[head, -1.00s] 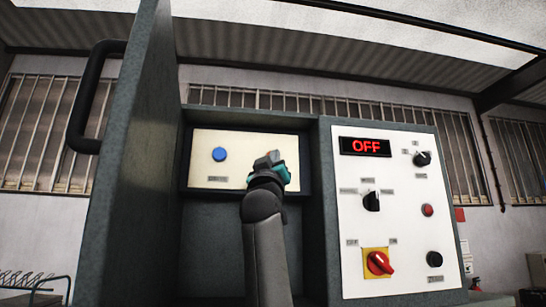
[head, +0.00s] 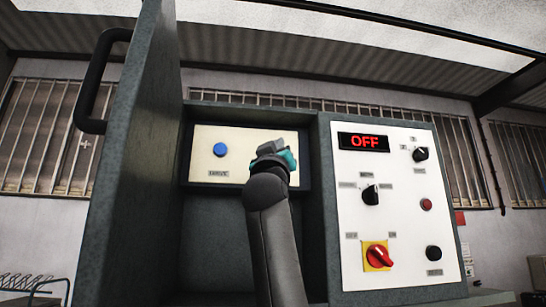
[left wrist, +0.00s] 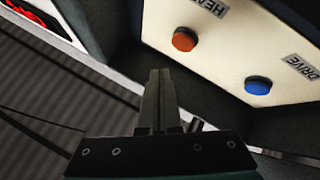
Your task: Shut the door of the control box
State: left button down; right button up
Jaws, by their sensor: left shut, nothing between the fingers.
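The control box (head: 223,107) is grey and stands open in front of me. Its door (head: 135,170) is swung wide at the left and carries a black bar handle (head: 93,85). Inside is a cream panel (head: 230,137) with a blue button (head: 220,150) labelled DRIVE. My left gripper (head: 273,146) is in front of this panel's right part, shut and empty. In the left wrist view, its closed fingers (left wrist: 158,80) point near an orange-red button (left wrist: 184,40), with a visible gap. The head view hides that button behind the gripper. My right gripper is not in view.
Right of the opening is a white switch panel (head: 400,190) with a red OFF display (head: 363,142), black knobs and a red rotary switch (head: 379,257) on yellow. The box's side walls bound the opening around my arm. The door's handle side faces open space at the left.

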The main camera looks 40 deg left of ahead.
aim_at(119, 264)
jog(key=k+l, duration=1.65)
